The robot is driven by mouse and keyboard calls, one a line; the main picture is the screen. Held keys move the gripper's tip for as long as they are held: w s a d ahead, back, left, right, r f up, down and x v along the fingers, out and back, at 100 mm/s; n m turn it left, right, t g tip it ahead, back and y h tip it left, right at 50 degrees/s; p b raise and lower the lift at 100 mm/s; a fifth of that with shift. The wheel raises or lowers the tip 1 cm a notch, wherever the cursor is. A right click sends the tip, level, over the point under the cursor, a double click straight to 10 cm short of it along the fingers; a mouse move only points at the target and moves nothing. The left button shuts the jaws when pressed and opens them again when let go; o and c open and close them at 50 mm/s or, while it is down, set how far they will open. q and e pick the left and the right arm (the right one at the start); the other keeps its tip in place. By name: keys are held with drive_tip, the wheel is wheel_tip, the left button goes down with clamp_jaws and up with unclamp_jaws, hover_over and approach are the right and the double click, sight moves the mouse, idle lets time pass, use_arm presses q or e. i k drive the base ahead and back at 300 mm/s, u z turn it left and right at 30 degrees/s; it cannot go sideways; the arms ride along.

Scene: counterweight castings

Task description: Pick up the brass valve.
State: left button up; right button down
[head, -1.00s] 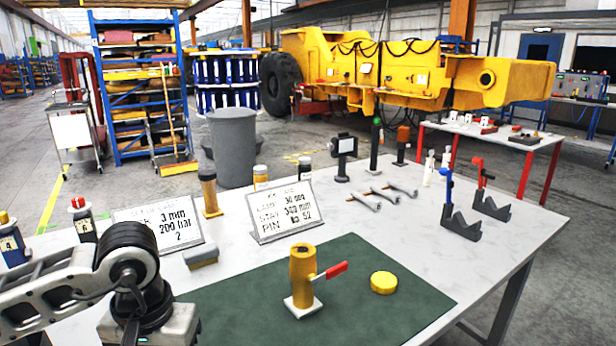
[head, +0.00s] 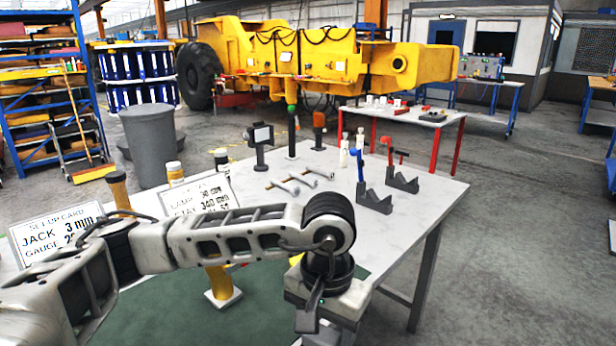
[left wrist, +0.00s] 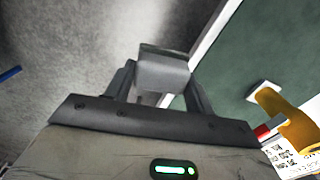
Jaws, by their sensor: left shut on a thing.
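The brass valve (head: 216,282) stands upright on its white square base on the green mat. My left arm passes in front of its upper part in the head view, and its red lever is mostly hidden there. The left wrist view shows the valve (left wrist: 277,112) at the right edge, with part of the red lever. My left gripper (left wrist: 162,76) is shut on a plain grey block-like thing (left wrist: 163,73), apart from the valve. I cannot tell what this thing is. In the head view the jaws are not clearly seen. My right gripper is not in view.
The green mat (head: 150,322) lies on the white table (head: 425,192). Set-up cards (head: 55,235), grey V-shaped stands (head: 402,180) and short rods (head: 290,187) stand or lie behind. The yellow cap (head: 296,259) is almost hidden by my arm. Floor is open right of the table.

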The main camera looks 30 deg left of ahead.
sight(222, 294)
drive_tip(key=z, duration=0.2)
drive_tip(key=i, duration=0.85)
drive_tip(key=u, duration=1.65)
